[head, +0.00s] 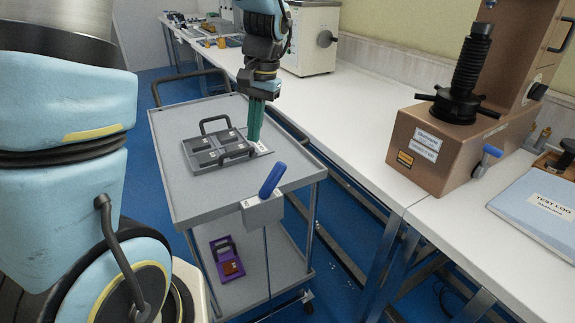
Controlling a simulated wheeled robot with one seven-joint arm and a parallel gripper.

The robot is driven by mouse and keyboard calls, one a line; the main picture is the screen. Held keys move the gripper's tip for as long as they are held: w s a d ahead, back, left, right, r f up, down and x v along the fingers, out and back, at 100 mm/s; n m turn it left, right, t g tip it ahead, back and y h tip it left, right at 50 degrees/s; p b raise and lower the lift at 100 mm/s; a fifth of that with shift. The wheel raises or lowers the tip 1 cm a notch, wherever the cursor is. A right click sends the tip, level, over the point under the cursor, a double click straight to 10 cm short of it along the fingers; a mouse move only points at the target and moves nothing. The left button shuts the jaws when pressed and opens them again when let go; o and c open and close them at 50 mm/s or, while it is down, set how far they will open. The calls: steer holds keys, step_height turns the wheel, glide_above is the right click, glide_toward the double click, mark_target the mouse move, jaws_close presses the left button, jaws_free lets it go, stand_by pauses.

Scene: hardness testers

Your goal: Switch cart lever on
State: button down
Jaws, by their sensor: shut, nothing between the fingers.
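The cart lever (272,180) has a blue handle and tilts up to the right from a grey box (264,210) at the cart's near right corner. A small white label is on the box; I cannot read it clearly. My gripper (254,138) points down with its green fingers together and empty. It is above the right side of the grey cart's top (185,203), farther back than the lever and apart from it.
A grey tray with handles (218,160) lies on the cart top, just left of my gripper. A purple tray (227,257) is on the lower shelf. The white bench (370,150) with a brown tester (412,165) runs along the right.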

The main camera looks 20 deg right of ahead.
mark_target(272, 181)
steer(key=s+d+m+t+y, duration=0.1)
steer(key=s+d+m, duration=0.2)
steer(key=d, duration=0.9)
steer(key=shift+y+b, duration=0.35)
steer(key=shift+y, duration=0.05)
steer(key=p+x, duration=0.1)
steer(key=x, duration=0.8)
steer(key=shift+s+a+f+p, duration=0.1)
steer(key=shift+a+f+p, duration=0.2)
steer(key=shift+p, duration=0.2)
steer(key=shift+s+a+r+p, duration=0.45)
steer(key=shift+s+a+r, duration=0.25)
steer(key=shift+a+r, duration=0.1)
steer(key=shift+s+a+r, duration=0.15)
steer(key=shift+s+a, duration=0.15)
